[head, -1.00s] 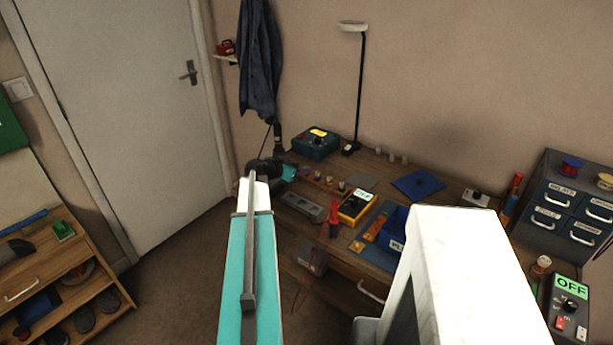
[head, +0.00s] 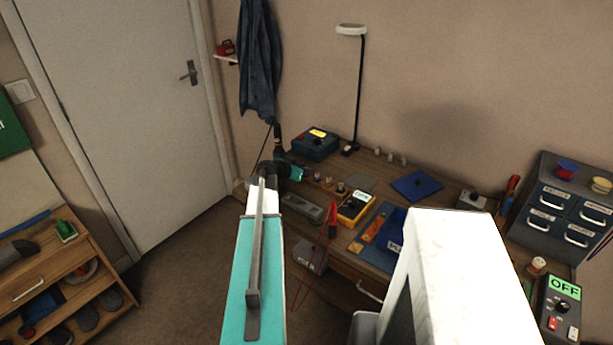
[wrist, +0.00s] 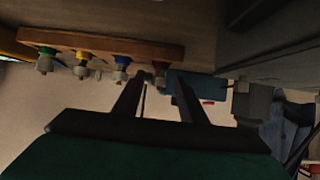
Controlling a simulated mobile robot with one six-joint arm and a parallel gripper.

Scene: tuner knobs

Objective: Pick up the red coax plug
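A wooden rack (wrist: 100,43) holds a row of coax plugs in the wrist view, which looks upside down. I see a green-banded plug (wrist: 45,60), a yellow one (wrist: 82,64) and a blue one (wrist: 121,66). The red coax plug (wrist: 160,67) is at the rack's right end, small and dark. My gripper (wrist: 157,82) is open, its two fingers apart, with the red plug showing between the fingertips; I cannot tell how far off it is. In the head view the rack (head: 326,184) is on the bench, right of my wrist, and the fingers are not clear.
On the bench, a blue box with a yellow display (head: 316,144) stands behind the rack. A yellow multimeter (head: 355,207), a blue bin (head: 392,232) and a blue mat (head: 416,186) lie to the right. A lamp (head: 358,90) rises at the back.

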